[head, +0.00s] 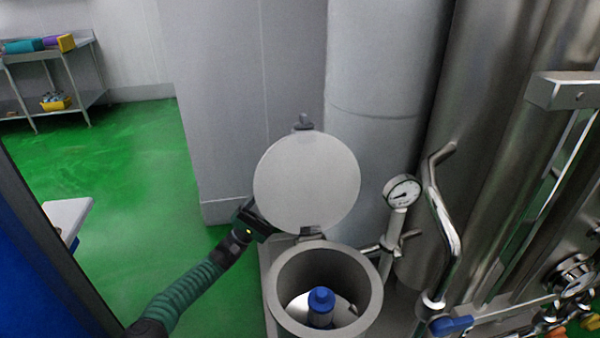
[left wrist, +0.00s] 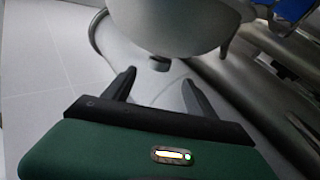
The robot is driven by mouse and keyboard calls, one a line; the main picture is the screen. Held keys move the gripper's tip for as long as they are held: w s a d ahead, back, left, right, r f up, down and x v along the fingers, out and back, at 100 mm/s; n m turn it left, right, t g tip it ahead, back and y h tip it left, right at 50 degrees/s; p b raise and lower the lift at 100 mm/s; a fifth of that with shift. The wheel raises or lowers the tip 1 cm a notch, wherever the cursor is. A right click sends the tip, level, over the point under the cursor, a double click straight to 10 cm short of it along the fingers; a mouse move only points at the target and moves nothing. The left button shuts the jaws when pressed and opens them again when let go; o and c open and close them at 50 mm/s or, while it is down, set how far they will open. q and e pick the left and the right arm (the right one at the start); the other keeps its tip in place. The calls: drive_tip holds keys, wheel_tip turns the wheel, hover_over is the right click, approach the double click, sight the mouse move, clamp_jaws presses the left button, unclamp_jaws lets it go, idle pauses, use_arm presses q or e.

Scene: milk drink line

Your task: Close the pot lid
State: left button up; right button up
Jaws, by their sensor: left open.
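The round grey pot lid (head: 308,182) stands open, tilted up on its hinge at the back of the pot. The metal pot (head: 372,298) is uncovered, and a blue-capped part (head: 321,300) shows inside it. My left gripper (head: 254,212) is at the lid's lower left edge, partly hidden behind the lid. In the left wrist view the left gripper (left wrist: 158,88) has its two fingers apart with nothing between them. The pale underside or back of the lid (left wrist: 175,22) is just beyond the fingertips. I cannot tell whether they touch. My right gripper is not in view.
A pressure gauge (head: 403,191) and a bent steel pipe (head: 443,225) stand close to the right of the pot. A blue valve handle (head: 451,325) is at lower right. A grey wall panel (head: 235,110) is behind the lid. Green floor (head: 140,190) is free at left.

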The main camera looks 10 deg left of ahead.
use_arm(q)
drive_tip(key=b+x, duration=0.1)
drive_tip(key=x, duration=0.9)
drive_tip(key=shift+w+r+b, duration=0.1)
drive_tip(key=shift+w+b, duration=0.2)
drive_tip(key=c, duration=0.4)
clamp_jaws()
